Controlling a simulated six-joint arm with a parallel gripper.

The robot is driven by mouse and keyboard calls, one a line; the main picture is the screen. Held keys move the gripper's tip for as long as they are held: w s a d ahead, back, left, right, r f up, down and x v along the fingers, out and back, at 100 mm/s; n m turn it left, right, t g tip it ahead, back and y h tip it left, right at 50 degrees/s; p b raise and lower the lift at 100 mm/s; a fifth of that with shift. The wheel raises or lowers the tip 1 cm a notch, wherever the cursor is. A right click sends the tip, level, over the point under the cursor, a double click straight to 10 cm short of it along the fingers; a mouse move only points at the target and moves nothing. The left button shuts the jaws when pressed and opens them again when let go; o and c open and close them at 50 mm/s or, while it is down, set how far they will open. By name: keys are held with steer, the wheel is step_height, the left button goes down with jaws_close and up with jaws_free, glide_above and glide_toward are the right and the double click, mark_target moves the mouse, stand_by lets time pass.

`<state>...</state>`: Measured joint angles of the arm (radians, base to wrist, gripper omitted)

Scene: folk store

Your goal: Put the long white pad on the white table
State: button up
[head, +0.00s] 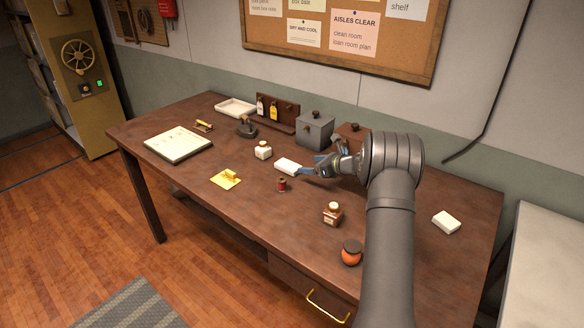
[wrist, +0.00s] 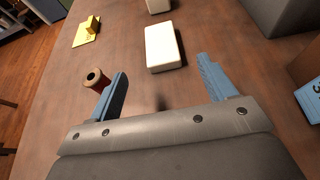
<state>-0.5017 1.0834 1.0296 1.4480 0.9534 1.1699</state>
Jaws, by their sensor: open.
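The long white pad (head: 288,166) lies flat on the brown wooden table, left of my gripper (head: 315,165) in the head view. In the wrist view the pad (wrist: 163,46) lies just ahead of and between the blue fingertips of my gripper (wrist: 162,72). The fingers are apart with nothing between them. The white table (head: 555,270) stands at the right edge of the head view, and its visible top is bare.
A red spool (head: 282,184) stands close to the left finger. A grey box (head: 314,128) and a brown box (head: 350,132) stand behind. A shorter white block (head: 446,222) lies right of my arm. An amber jar (head: 332,212) and an orange jar (head: 351,253) stand in front.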

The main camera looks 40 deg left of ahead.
glide_toward(288, 164)
steer(key=a, duration=0.1)
steer(key=a+f, duration=0.1)
steer(key=s+a, duration=0.1)
steer(key=shift+a+f, duration=0.3)
steer(key=shift+a, duration=0.05)
steer(key=shift+w+x, duration=0.15)
steer(key=shift+x, duration=1.3)
steer(key=shift+w+x, duration=0.2)
steer(key=shift+x, duration=1.2)
steer(key=shift+f, duration=0.1)
steer(key=c, duration=1.1)
